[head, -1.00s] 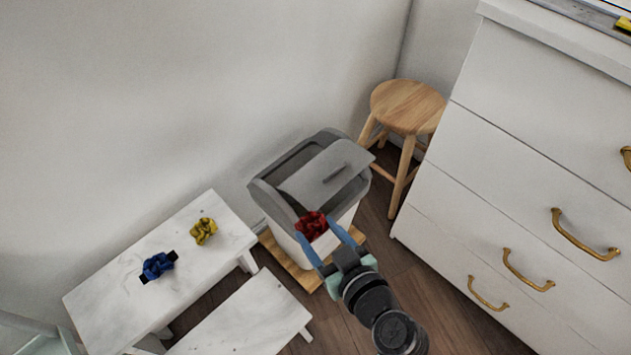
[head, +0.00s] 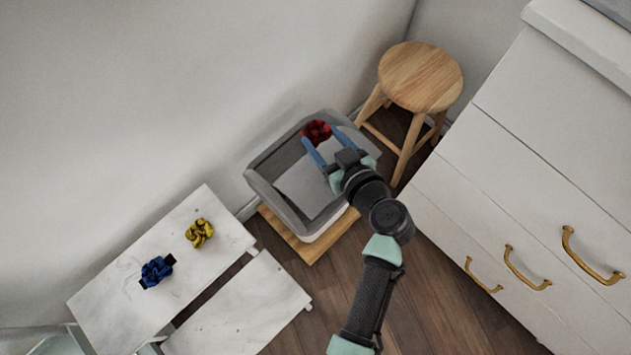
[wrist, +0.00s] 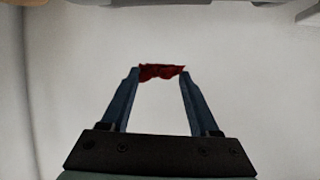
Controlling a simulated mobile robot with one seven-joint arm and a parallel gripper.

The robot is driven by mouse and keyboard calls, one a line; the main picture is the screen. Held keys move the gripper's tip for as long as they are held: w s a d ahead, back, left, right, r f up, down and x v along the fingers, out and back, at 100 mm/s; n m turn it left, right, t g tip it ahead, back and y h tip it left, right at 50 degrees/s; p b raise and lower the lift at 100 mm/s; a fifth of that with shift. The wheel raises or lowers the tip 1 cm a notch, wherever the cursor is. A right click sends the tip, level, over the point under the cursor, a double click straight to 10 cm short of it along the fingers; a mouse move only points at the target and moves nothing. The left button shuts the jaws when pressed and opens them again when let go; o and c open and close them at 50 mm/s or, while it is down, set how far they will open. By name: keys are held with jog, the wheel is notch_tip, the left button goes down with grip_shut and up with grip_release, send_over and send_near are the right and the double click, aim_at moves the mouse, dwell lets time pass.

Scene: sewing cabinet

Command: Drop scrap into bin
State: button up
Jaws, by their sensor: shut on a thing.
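My gripper (head: 325,145) is shut on a crumpled red scrap (head: 316,131), held between its blue fingertips. The red scrap also shows between the fingertips in the wrist view (wrist: 162,72). In the head view the gripper and scrap appear over the far part of the grey and white bin (head: 262,190). The bin's grey lid (head: 305,190) looks tilted, and the gripper partly covers it. How high the scrap is above the bin is hard to tell.
The bin stands on a wooden board (head: 300,248). A round wooden stool (head: 420,75) is behind right, and a white drawer cabinet (head: 520,170) stands at right.

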jog(key=shift+f+b, duration=1.05)
jog(key=shift+f, duration=0.8)
jog(key=o, duration=1.4)
jog(key=shift+r, duration=0.1)
jog(key=p+v, duration=0.2)
jog(key=v, duration=1.1)
